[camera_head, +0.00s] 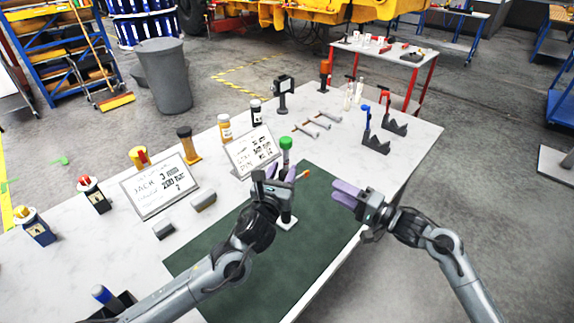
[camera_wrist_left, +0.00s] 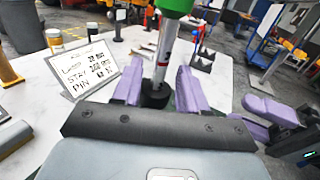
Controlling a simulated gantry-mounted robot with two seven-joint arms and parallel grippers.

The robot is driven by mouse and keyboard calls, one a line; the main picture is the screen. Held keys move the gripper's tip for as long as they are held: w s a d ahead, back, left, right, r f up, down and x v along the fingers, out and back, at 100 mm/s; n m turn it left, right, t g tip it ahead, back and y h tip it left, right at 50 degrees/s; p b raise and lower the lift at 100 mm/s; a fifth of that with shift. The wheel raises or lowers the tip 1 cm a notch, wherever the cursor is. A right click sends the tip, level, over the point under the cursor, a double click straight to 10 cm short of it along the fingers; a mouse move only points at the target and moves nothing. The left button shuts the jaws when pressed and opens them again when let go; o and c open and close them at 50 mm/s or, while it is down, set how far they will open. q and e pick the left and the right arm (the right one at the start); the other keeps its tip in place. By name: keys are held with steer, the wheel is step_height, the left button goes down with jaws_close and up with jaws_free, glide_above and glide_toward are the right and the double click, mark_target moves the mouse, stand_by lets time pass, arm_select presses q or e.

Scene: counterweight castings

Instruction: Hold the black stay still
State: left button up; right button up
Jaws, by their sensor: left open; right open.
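An upright piece with a green top (camera_head: 286,143) stands on the dark green mat (camera_head: 225,285), on a small pale foot (camera_head: 287,223). In the left wrist view its green top (camera_wrist_left: 174,6), silver rod (camera_wrist_left: 166,45) and black collar (camera_wrist_left: 155,95) show. I cannot tell whether this black part is the stay. My left gripper (camera_head: 281,173) is open, with its lavender fingers on either side of the black collar; contact is not clear. It hides much of the piece's lower part in the head view. My right gripper (camera_head: 344,194) is open and empty, to the right of it.
A tilted sign (camera_head: 251,151) and a second sign (camera_head: 160,188) stand behind and left. Several bottles and capped containers (camera_head: 90,194) line the back edge. Black V-shaped holders (camera_head: 376,143) stand at the far right. The mat's near part is clear.

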mark_target(285, 167)
arm_select(q)
steer(key=shift+x, duration=1.6)
steer(key=shift+s, duration=0.1)
jaws_close()
